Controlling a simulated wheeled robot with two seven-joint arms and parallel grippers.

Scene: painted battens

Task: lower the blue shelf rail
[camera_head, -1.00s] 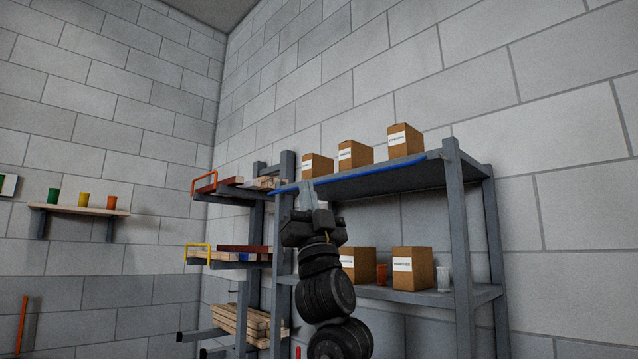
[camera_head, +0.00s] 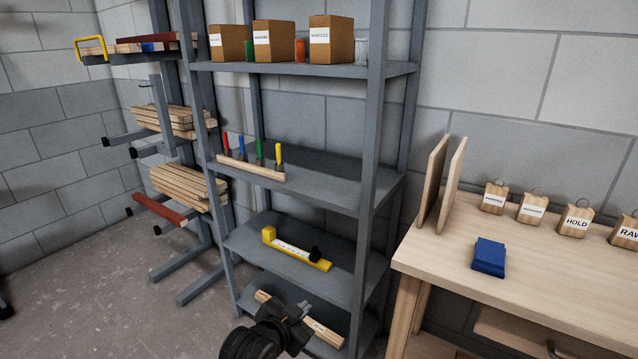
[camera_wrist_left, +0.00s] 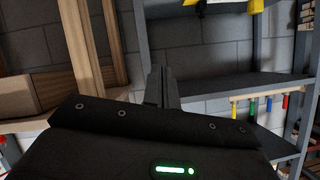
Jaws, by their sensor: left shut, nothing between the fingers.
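The blue shelf rail is out of view in both current pictures; the head view now shows the lower part of the grey shelf unit (camera_head: 372,170). My left gripper (camera_head: 304,308) is at the bottom of the head view, in front of the lowest shelf and overlapping a pale wooden batten (camera_head: 325,333) in the picture. It is shut and empty. Its fingers also show shut in the left wrist view (camera_wrist_left: 158,84), with a grey shelf behind them. My right gripper is not in view.
A yellow tool (camera_head: 297,249) lies on a middle shelf, above it a rack of coloured-handled tools (camera_head: 250,169). Boxes (camera_head: 331,40) stand higher. A workbench (camera_head: 440,250) with a blue block (camera_head: 488,257) stands right. A batten rack (camera_head: 180,185) stands left; open floor lies in front.

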